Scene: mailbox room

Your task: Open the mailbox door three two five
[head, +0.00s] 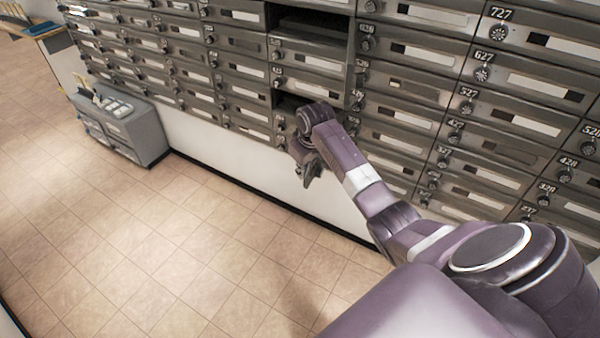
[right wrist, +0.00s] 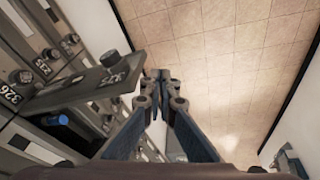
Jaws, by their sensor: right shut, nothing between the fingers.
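The mailbox door marked 325 (right wrist: 85,92) stands swung out from the wall of mailboxes in the right wrist view. Its number and round knob are near its free end. In the head view an open dark compartment (head: 288,100) shows just behind my right arm, which partly hides it. My right gripper (right wrist: 165,76) is shut and empty, just right of the door's free end in the right wrist view; I cannot tell if it touches. In the head view the right gripper (head: 309,172) hangs in front of the lower mailboxes, partly hidden by my arm. My left gripper is not in view.
Another dark open compartment (head: 312,22) is at the top of the wall. A blue item (right wrist: 57,120) shows beside the open door. A grey cabinet (head: 125,125) stands at the left. The tiled floor (head: 160,250) is clear.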

